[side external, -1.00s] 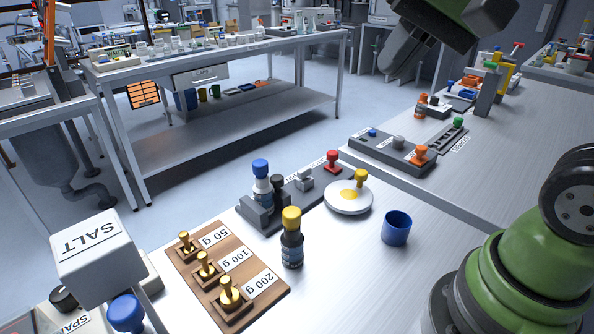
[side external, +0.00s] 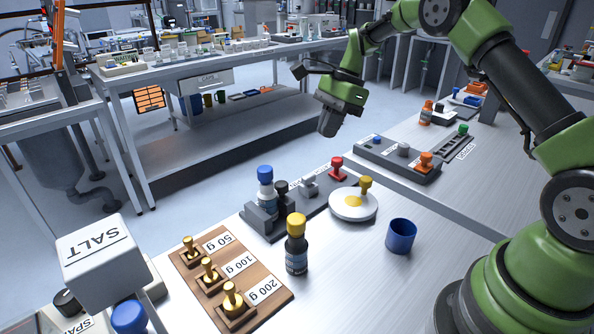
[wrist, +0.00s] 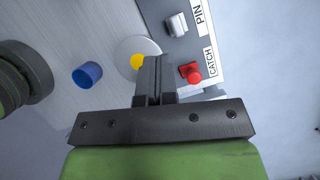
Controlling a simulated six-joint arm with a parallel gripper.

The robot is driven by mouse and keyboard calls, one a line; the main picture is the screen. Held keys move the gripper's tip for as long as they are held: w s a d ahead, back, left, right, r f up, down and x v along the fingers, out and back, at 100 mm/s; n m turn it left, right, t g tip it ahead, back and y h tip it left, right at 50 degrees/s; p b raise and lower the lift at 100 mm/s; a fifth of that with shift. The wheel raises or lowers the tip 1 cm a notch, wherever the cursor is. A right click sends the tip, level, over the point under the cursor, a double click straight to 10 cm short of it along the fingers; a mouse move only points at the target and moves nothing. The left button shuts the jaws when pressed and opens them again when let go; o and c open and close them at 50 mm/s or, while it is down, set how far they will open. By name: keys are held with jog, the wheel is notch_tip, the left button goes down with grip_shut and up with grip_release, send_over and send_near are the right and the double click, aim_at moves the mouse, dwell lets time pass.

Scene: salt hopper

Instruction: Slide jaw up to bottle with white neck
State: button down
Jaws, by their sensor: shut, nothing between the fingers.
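The bottle with the white neck (side external: 265,188) has a blue cap and stands upright in a grey holder at the left end of a dark panel in the side external view. It does not show in the wrist view. My gripper (side external: 328,130) is in the air beyond and to the right of this bottle in the picture, well apart from it. In the wrist view my gripper's fingers (wrist: 154,70) are together with nothing between them, seen over the region of the white dish and the red catch knob.
A dark bottle with a yellow cap (side external: 296,245) stands in front of the panel. The white dish (side external: 340,208), red knob (side external: 337,168) and blue cup (side external: 401,236) lie to the right. A wooden weight board (side external: 205,290) and SALT box (side external: 98,262) are at front left.

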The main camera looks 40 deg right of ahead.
send_near(282, 197)
jog(key=d+f, duration=0.2)
jog(key=d, duration=0.1)
jog(key=d+f, duration=0.1)
jog(key=f, duration=0.1)
jog(key=shift+s+d, duration=0.15)
jog(key=shift+s, duration=0.15)
jog(key=a, duration=0.3)
jog(key=shift+w+f, duration=0.2)
jog(key=shift+w, duration=0.2)
jog(key=shift+w+a, duration=0.15)
jog(key=shift+a, duration=0.35)
